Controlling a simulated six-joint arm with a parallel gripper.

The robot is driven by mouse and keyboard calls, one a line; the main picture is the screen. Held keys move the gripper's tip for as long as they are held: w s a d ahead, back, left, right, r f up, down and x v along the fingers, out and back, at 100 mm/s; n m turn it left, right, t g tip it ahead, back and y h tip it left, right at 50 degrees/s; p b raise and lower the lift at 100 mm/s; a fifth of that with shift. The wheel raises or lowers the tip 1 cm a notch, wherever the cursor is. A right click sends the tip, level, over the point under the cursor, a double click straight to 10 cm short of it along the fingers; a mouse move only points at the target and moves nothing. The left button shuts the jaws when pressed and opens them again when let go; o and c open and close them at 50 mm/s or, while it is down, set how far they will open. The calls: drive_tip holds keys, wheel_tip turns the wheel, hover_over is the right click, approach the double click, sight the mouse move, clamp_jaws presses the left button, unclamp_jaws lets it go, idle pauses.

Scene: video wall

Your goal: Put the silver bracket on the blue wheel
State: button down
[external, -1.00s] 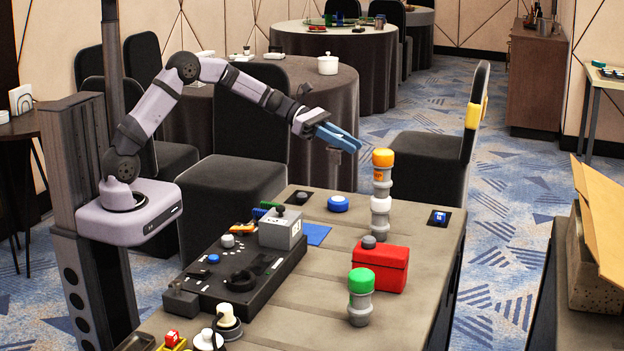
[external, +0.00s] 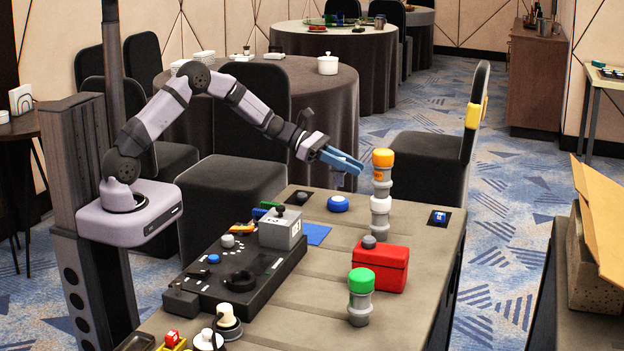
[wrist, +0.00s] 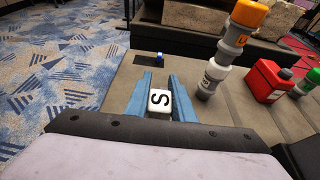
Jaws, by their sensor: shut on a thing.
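My gripper (external: 345,163) is above the table's far edge, with its blue fingers pointing right and slightly down. In the wrist view my gripper (wrist: 159,98) is shut on a pale block (wrist: 159,103) marked with a black S. Its full shape is hidden, so I cannot tell whether it is the silver bracket. A round blue piece, the likely blue wheel (external: 338,203), lies flat on the table below my gripper, with a clear gap between them. I cannot make out this wheel in the wrist view.
A grey stack with an orange cap (external: 381,195) stands close right of my gripper. A red box (external: 379,270) and a green-capped cylinder (external: 361,300) are nearer the front. A black control panel (external: 235,275) lies left.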

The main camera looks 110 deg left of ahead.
drive_tip(key=shift+f, duration=1.8)
drive_tip(key=shift+f, duration=0.1)
drive_tip(key=shift+f, duration=0.15)
drive_tip(key=c, duration=1.5)
unclamp_jaws()
drive_tip(key=shift+c, duration=0.2)
drive_tip(key=v, duration=1.2)
drive_tip(key=shift+r+b, duration=0.25)
drive_tip(key=shift+b, duration=0.1)
